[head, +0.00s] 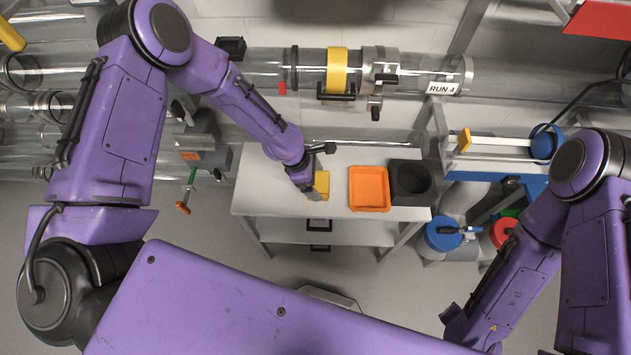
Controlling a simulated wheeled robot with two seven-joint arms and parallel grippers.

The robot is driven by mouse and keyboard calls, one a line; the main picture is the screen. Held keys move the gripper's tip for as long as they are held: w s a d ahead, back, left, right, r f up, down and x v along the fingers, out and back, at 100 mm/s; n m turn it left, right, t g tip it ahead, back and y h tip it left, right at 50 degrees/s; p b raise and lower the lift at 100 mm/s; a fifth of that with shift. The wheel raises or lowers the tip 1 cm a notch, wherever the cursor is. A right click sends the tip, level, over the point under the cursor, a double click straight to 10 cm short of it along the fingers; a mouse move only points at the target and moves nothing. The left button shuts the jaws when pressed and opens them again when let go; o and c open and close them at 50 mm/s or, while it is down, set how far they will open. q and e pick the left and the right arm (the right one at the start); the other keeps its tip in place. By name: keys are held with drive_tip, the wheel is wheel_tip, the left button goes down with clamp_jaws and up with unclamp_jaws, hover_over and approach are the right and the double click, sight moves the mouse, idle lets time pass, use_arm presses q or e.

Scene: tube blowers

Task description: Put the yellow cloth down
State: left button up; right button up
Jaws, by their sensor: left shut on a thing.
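The yellow cloth (322,185) shows as a small yellow patch at my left gripper (313,190), over the white table top. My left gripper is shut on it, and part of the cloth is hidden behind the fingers. I cannot tell whether the cloth touches the table. My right gripper (447,318) is low at the right, away from the table; its fingers are too unclear to tell if they are open.
The white table (258,190) has free room left of the cloth. An orange tray (369,207) and a black holder (424,201) stand to its right. Clear tubes (262,70) run behind it. A blue-lidded container (440,236) is on the floor at right.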

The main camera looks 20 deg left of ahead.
use_arm(q)
drive_tip(key=shift+s+f+p, duration=0.15)
drive_tip(key=shift+f+p, duration=0.3)
drive_tip(key=shift+f, duration=0.35)
